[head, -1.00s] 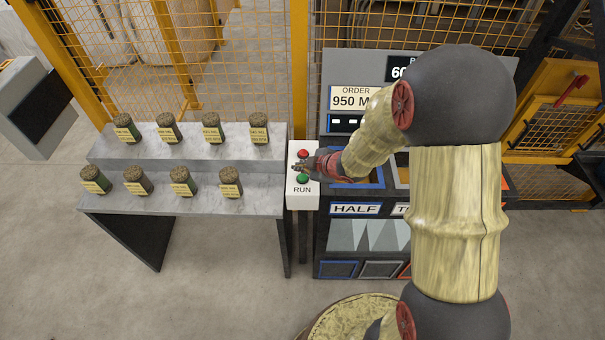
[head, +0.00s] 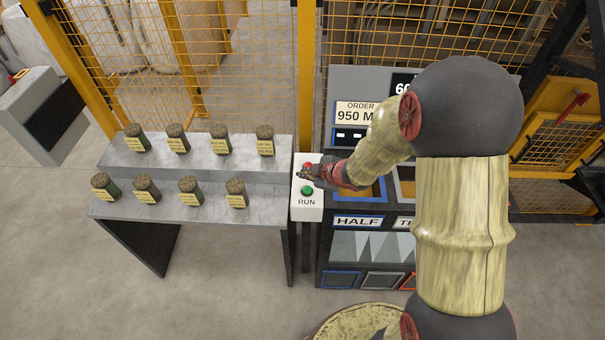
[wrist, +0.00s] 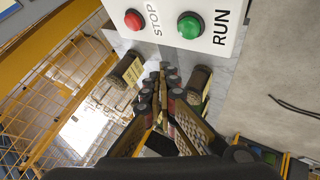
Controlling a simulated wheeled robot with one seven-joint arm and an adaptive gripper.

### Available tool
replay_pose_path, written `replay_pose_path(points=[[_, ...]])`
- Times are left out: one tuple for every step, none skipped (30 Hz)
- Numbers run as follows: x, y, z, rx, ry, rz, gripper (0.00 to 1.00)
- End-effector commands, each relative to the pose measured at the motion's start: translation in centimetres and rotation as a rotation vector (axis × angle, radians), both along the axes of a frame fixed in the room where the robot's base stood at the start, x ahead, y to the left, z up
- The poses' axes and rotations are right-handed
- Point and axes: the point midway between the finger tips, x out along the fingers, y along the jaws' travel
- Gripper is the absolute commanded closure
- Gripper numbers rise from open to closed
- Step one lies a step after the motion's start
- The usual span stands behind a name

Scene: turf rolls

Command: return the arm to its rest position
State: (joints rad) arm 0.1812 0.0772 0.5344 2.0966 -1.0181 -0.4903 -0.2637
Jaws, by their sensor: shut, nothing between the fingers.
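My gripper (head: 305,173) is at the end of my arm, in front of the white control box (head: 307,207), in the head view. It covers part of the red button (head: 308,166) there. The green button (head: 307,190) above the RUN label is clear of it. In the wrist view my gripper (wrist: 163,72) is shut and empty, its fingers together below the box. The red STOP button (wrist: 133,20) and green RUN button (wrist: 190,26) both show in that view, apart from the fingers.
A grey two-step stand (head: 190,208) left of the box holds several small turf rolls with labels. Right of the box is a dark machine with a HALF label (head: 357,221) and an ORDER sign (head: 357,113). A yellow mesh fence (head: 240,80) stands behind.

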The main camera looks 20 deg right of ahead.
Motion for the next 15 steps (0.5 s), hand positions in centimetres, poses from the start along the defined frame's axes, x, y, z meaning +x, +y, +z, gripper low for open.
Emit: replay_pose_path(points=[[0.0,0.0,0.0,0.0,0.0,0.0,1.0],[0.0,0.0,0.0,0.0,0.0,0.0,1.0],[0.0,0.0,0.0,0.0,0.0,0.0,1.0],[0.0,0.0,0.0,0.0,0.0,0.0,1.0],[0.0,0.0,0.0,0.0,0.0,0.0,1.0],[0.0,0.0,0.0,0.003,0.002,-0.004,1.0],[-0.1,-0.2,-0.1,0.001,0.008,-0.01,1.0],[-0.2,-0.4,-0.3,-0.004,0.018,-0.018,1.0],[-0.4,-1.0,-0.8,-0.014,0.038,-0.038,1.0],[-0.7,-1.5,-1.2,-0.025,0.057,-0.061,1.0],[-1.1,-2.3,-1.7,-0.035,0.082,-0.094,1.0],[-1.9,-3.4,-2.6,-0.048,0.125,-0.148,1.0],[-2.7,-4.4,-3.2,-0.06,0.162,-0.195,1.0],[-3.6,-5.4,-3.8,-0.071,0.2,-0.247,1.0],[-4.8,-6.8,-4.1,-0.085,0.248,-0.324,1.0]])
